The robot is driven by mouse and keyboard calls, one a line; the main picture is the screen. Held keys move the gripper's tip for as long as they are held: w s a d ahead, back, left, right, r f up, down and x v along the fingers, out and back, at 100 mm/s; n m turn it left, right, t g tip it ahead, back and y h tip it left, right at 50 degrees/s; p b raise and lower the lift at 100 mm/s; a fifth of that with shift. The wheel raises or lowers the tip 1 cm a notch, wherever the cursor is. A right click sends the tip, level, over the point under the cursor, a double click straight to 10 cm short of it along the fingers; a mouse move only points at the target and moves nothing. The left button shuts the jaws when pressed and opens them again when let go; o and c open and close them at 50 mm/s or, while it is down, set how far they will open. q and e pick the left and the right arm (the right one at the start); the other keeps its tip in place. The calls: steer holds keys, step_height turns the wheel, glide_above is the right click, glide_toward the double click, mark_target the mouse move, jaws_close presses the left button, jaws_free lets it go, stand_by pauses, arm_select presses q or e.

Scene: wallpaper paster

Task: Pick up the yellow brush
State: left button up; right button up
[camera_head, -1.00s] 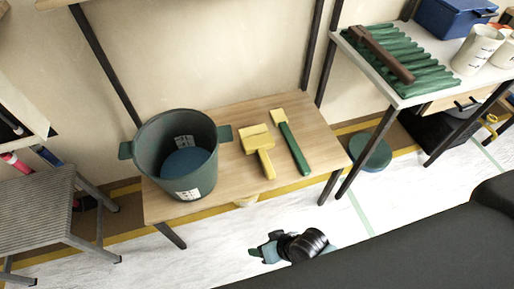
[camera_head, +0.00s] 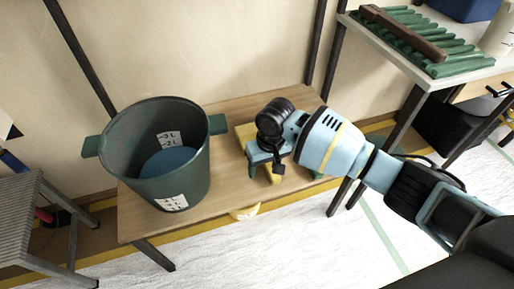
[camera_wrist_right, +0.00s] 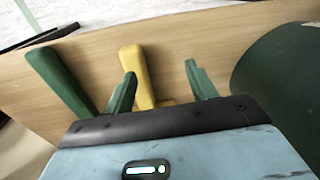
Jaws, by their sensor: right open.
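The yellow brush (camera_head: 273,179) lies on the wooden table (camera_head: 222,196), right of the green bucket. My right gripper (camera_head: 266,168) is over it in the head view and hides much of it. In the right wrist view, my right gripper (camera_wrist_right: 160,70) is open, with its green fingers apart. The yellow brush's handle (camera_wrist_right: 133,62) shows between them, closer to the left finger. Its head is mostly hidden behind the gripper body. I cannot tell whether a finger touches it. My left gripper is not in view.
A green bucket (camera_head: 122,155) stands left of the brush. A green-handled tool (camera_wrist_right: 58,80) lies beside the brush, mostly hidden by my arm in the head view.

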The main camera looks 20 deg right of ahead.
steer(key=shift+m+h, duration=0.4)
steer(key=shift+h, duration=0.1)
steer(key=w+d+b, duration=0.1)
steer(key=w+d+r, duration=0.1)
steer(key=w, duration=0.1)
steer(key=w+d+b, duration=0.1)
steer(key=shift+w+r+b, duration=0.15)
steer(key=shift+r+b, duration=0.2)
steer(key=shift+r, duration=0.05)
steer(key=shift+w+d+r, duration=0.2)
steer(key=shift+r, duration=0.25)
steer(key=shift+f+b, duration=0.65)
steer(key=shift+f, duration=1)
steer(key=f+b, duration=0.1)
steer(key=f, duration=0.1)
steer(key=f+b, duration=0.2)
steer(key=shift+w+a+f, duration=0.1)
steer(key=shift+w+f, duration=0.1)
steer(key=shift+f, duration=0.15)
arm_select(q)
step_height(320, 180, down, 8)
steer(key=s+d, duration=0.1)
arm_select(e)
steer(key=shift+r, duration=0.1)
steer(key=c, duration=1.1)
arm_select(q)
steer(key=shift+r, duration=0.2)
arm_select(e)
steer(key=shift+o, duration=0.2)
